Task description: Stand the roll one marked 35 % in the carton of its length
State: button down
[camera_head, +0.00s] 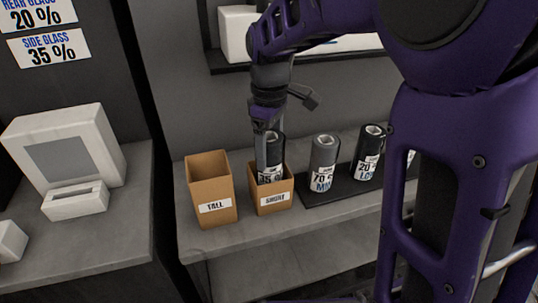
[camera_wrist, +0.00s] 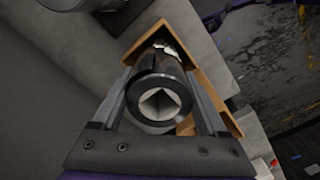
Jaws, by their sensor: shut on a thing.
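The roll marked 35 % (camera_head: 275,150) is dark with a white label and stands upright in my gripper (camera_head: 266,166). Its lower end is inside the brown carton labelled SHORT (camera_head: 270,206), hidden by the front wall; I cannot tell whether it touches the bottom. In the wrist view the roll (camera_wrist: 157,92) shows its open end between the two fingers of my gripper (camera_wrist: 165,85), with the carton's walls (camera_wrist: 190,43) around its far end. The carton labelled TALL (camera_head: 211,184) stands to the left, and no roll shows in it.
A grey roll marked 70 % (camera_head: 323,160) and a dark roll marked 20 % (camera_head: 368,153) stand on a black mat (camera_head: 345,187) to the right. Signs (camera_head: 47,48) hang at upper left above a white device (camera_head: 65,150). The front shelf strip is clear.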

aim_at(270, 165)
jog(key=shift+f+b, duration=0.35)
jog(key=shift+f, duration=1.7)
jog(key=shift+f, duration=0.1)
jog(key=shift+f, duration=0.1)
jog(key=shift+c, duration=1)
grip_release()
notch_tip(270, 165, up, 12)
jog(key=p, duration=0.2)
jog(key=shift+r, duration=0.2)
